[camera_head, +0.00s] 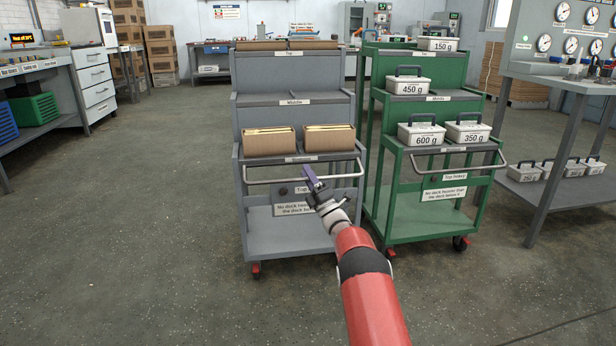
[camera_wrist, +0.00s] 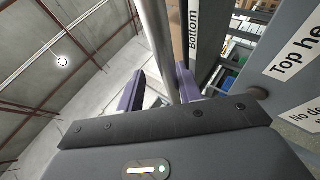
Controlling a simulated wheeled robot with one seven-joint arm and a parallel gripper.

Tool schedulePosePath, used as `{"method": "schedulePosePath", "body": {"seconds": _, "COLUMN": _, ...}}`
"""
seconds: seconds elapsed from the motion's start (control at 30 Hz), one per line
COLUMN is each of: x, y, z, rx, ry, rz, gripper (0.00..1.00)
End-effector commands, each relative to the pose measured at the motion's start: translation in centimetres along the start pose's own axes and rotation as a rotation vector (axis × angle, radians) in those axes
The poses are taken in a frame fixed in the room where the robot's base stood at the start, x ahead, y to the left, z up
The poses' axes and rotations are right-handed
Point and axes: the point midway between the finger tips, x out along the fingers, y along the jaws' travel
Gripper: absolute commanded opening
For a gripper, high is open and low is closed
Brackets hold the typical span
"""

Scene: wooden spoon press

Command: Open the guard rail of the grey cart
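The grey cart (camera_head: 287,72) stands in the middle of the head view, with three stepped decks. Its guard rail (camera_head: 264,181) is a pale metal bar running across the front, just below the bottom deck. My gripper (camera_head: 308,174) has purple fingers and is at the rail, right of its middle. In the wrist view the rail (camera_wrist: 155,45) passes between the spread fingers of my gripper (camera_wrist: 158,90). The right finger is close to the bar, with a gap by the left one; contact cannot be told.
Two boxes of files (camera_head: 269,142) stand on the grey cart's bottom deck. A green cart (camera_head: 425,72) with labelled weights stands close on the right. A workbench (camera_head: 562,200) is farther right. The floor in front and to the left (camera_head: 140,230) is clear.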

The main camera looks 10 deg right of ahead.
Motion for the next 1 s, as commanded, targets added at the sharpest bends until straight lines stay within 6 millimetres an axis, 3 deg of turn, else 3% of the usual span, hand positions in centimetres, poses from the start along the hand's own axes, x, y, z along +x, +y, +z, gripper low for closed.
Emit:
{"method": "schedulePosePath", "body": {"seconds": 0.5, "x": -7.0, "y": -0.1, "z": 0.1, "rx": -0.001, "ry": -0.001, "rz": -0.003, "gripper": 0.34}}
{"method": "schedulePosePath", "body": {"seconds": 0.9, "x": -7.6, "y": -0.2, "z": 0.0, "rx": 0.000, "ry": 0.001, "rz": -0.005, "gripper": 0.34}}
{"method": "schedulePosePath", "body": {"seconds": 1.0, "x": -7.9, "y": -1.5, "z": -0.5, "rx": 0.014, "ry": 0.013, "rz": -0.070, "gripper": 0.34}}
